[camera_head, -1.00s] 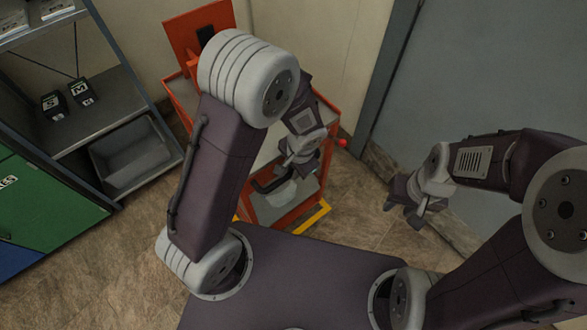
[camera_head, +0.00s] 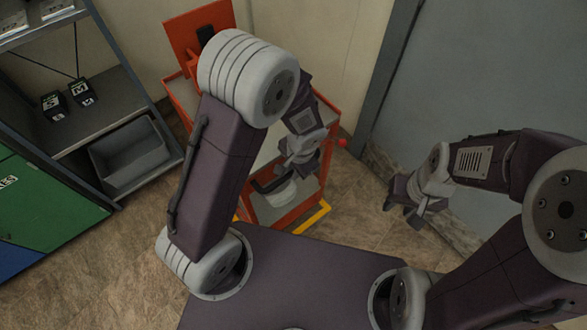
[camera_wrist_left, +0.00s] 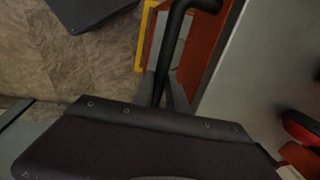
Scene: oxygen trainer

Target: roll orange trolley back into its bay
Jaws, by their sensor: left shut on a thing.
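The orange trolley (camera_head: 324,113) stands against the back wall in the head view, with an upright orange panel at its far end. My left arm hides much of it. Its black handle (camera_head: 266,186) faces me; the handle also shows in the left wrist view (camera_wrist_left: 171,50). My left gripper (camera_head: 287,165) is shut on the handle, its fingers partly hidden. Yellow floor marking (camera_head: 318,216) shows beside the trolley's near right corner. My right gripper (camera_head: 402,207) is open and empty, right of the trolley and apart from it.
A grey shelf unit (camera_head: 110,122) with two dark boxes and a grey bin (camera_head: 130,155) stands left of the trolley. A green cabinet (camera_head: 45,205) is at the far left. A grey door or panel (camera_head: 450,80) is at the right. Bare floor lies left and right of the trolley.

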